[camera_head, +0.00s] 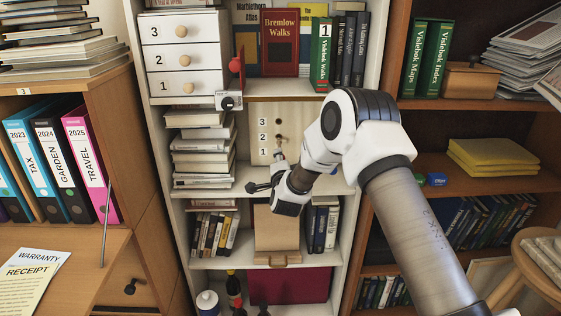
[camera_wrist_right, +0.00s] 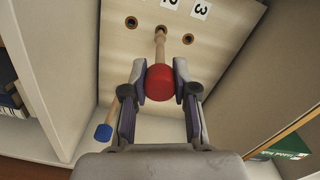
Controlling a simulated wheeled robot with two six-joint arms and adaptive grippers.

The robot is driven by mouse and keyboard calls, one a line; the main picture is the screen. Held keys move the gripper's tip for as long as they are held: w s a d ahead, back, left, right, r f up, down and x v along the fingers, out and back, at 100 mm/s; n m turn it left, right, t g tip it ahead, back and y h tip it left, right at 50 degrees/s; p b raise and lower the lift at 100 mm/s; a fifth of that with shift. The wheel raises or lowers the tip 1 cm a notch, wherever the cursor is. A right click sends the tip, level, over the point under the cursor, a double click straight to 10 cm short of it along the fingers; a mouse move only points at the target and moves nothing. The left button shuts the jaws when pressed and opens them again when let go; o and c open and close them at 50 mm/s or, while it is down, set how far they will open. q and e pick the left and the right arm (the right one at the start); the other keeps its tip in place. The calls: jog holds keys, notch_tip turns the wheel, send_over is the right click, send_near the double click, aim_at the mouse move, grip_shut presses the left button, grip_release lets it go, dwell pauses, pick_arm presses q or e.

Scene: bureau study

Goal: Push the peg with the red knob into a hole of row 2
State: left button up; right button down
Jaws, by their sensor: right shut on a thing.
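In the right wrist view, the peg's red knob (camera_wrist_right: 160,84) sits between the two fingers of my right gripper (camera_wrist_right: 160,92), which is shut on it. Its wooden shaft (camera_wrist_right: 160,48) points at the pale board (camera_wrist_right: 225,28) and meets it in line with the label 2, between two open holes. I cannot tell how deep the tip is. The board (camera_head: 255,151), labelled 3, 2, 1 downwards, also shows in the head view, behind my right gripper (camera_head: 271,178). The red knob does not show clearly there. My left gripper is out of view.
A wooden peg with a blue knob (camera_wrist_right: 103,132) is below left of the gripper in the wrist view. Shelf walls stand close on both sides.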

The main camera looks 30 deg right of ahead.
jog(key=shift+b+x, duration=0.8)
jog(key=shift+x, duration=1.2)
jog(key=shift+s+d+r, duration=0.1)
jog(key=shift+c, duration=1.7)
grip_release()
jog(key=shift+v, duration=2.25)
jog(key=v, duration=0.5)
jog(key=shift+s+a, duration=0.1)
jog(key=shift+a, duration=0.25)
